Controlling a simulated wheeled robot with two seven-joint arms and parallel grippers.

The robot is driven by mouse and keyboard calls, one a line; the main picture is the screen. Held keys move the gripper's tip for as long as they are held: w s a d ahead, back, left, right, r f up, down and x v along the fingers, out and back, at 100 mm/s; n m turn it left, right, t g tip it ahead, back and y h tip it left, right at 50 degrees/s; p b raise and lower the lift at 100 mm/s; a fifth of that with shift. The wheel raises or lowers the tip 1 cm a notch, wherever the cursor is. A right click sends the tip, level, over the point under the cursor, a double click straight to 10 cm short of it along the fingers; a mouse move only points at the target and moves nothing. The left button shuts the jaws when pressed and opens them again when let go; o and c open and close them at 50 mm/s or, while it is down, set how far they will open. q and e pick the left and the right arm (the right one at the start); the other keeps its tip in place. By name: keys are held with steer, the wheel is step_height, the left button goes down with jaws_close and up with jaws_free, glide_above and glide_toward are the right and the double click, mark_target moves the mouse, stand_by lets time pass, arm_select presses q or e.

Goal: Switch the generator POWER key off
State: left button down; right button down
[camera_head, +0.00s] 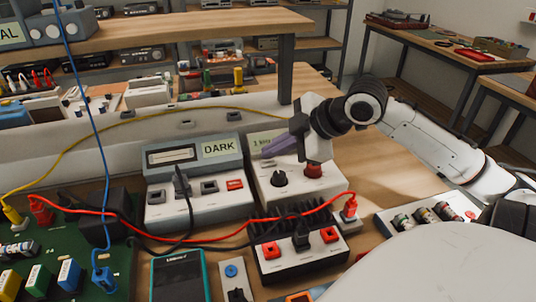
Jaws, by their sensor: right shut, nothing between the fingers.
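The generator seems to be the grey-white box (262,165) right of the meter, with a partly hidden label that seems to start with "1". On its front are a black knob-like control (279,180) and a red one (313,171). I cannot tell which is the POWER key or how it is set. My right gripper (268,151) is shut and empty, its purple fingers pointing left over the top of the generator. It hides part of the label and the box's upper right. I cannot tell whether it touches the box. My left gripper is not in view.
A meter box labelled DARK (219,148) stands directly left. A black finned unit (299,242) with red sockets stands in front. Red, black, yellow and blue cables cross the bench. A white tray of coils (425,218) lies right. Bare wood (395,175) shows behind it.

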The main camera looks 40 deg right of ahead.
steer(key=shift+f, duration=0.2)
steer(key=shift+f, duration=0.25)
stand_by(0.4)
steer(key=shift+r+p, duration=0.4)
steer(key=shift+p, duration=0.8)
